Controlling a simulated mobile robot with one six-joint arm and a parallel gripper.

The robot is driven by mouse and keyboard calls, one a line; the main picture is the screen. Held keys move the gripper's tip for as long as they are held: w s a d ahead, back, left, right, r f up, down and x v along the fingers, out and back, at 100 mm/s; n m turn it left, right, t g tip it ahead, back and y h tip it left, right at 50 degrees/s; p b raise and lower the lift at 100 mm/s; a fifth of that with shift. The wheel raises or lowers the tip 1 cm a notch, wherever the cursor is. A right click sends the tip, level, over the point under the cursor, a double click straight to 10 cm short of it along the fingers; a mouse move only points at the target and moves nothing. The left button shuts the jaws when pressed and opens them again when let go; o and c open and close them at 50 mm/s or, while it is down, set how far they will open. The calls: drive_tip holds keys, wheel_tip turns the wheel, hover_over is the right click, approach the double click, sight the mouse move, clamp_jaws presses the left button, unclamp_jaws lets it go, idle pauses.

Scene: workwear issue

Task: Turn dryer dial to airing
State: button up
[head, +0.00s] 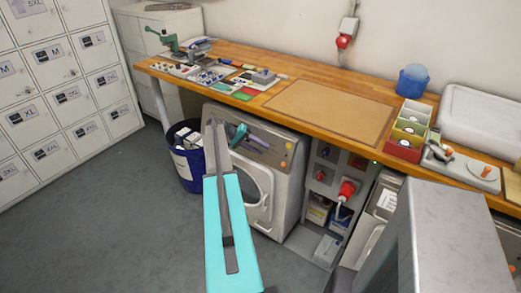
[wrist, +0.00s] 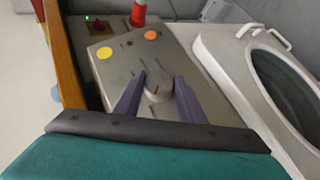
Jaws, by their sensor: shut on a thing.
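The dryer (head: 278,180) stands under the wooden bench, its round door facing out. In the wrist view its sloped control panel (wrist: 120,60) carries a grey round dial (wrist: 159,87) with a red pointer line. My gripper (wrist: 159,92) has its two purple fingers on either side of the dial and is shut on it. In the head view my gripper (head: 238,133) is at the dryer panel, and my arm covers part of the dryer front. The marks around the dial are too small to read. A yellow button (wrist: 104,53) and an orange button (wrist: 150,35) are on the panel.
The wooden bench (head: 215,60) runs above the dryer, with a brown mat (head: 330,104) on it. A blue bin (head: 187,160) stands left of the dryer. A shelf unit with a red plug (head: 347,189) is to the right. Open floor lies to the left.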

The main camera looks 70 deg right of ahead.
drive_tip(key=shift+a, duration=0.1)
idle(0.3)
drive_tip(key=o, duration=1)
drive_tip(key=shift+o, duration=0.2)
drive_tip(key=shift+r, duration=0.1)
drive_tip(key=p+v, duration=0.1)
drive_tip(key=v, duration=1.2)
drive_tip(key=shift+w, duration=0.35)
drive_tip(key=shift+a, duration=0.15)
